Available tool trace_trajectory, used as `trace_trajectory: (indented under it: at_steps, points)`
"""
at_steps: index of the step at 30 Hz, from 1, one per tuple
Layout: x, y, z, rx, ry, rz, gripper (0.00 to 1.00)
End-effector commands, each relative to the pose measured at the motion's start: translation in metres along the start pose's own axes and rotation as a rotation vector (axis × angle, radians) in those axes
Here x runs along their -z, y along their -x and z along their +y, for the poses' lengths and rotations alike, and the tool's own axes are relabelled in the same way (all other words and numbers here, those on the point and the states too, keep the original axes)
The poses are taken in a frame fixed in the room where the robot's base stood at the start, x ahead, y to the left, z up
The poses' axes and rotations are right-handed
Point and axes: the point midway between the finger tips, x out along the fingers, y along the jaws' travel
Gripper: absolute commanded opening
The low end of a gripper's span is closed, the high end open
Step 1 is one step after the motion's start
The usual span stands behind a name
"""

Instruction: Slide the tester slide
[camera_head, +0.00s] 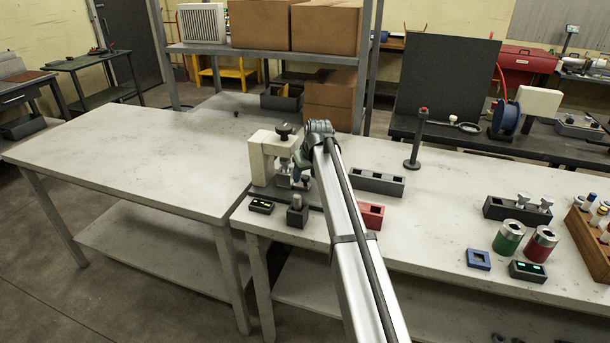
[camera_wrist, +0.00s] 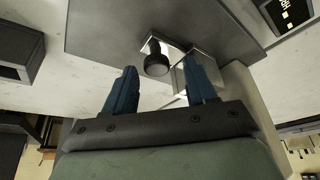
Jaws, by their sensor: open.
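The tester (camera_head: 272,157) is a cream C-shaped frame with a black knob on top, standing on a dark base plate near the left end of the right bench. My gripper (camera_head: 301,178) is at the tester's open side; my arm hides part of it. In the wrist view the dark base plate (camera_wrist: 105,28) fills the upper middle. A round black knob (camera_wrist: 156,65) on a short stem sits by a bright metal block, probably the slide. My gripper's blue fingers (camera_wrist: 159,82) are apart, one on each side of the knob. I cannot tell whether either finger touches it.
A small display box (camera_head: 261,206) and a dark block (camera_head: 297,214) stand in front of the tester. A red block (camera_head: 370,215) and a dark slotted holder (camera_head: 377,182) are to the right. The left table (camera_head: 130,155) is clear.

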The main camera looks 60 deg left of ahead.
Motion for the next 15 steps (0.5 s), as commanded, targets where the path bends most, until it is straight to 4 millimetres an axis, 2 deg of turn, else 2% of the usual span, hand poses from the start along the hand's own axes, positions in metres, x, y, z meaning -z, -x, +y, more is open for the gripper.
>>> trace_trajectory:
  at_steps: [15]
  points:
    - [0.000,0.093,0.000,0.000,0.000,0.002,0.56]
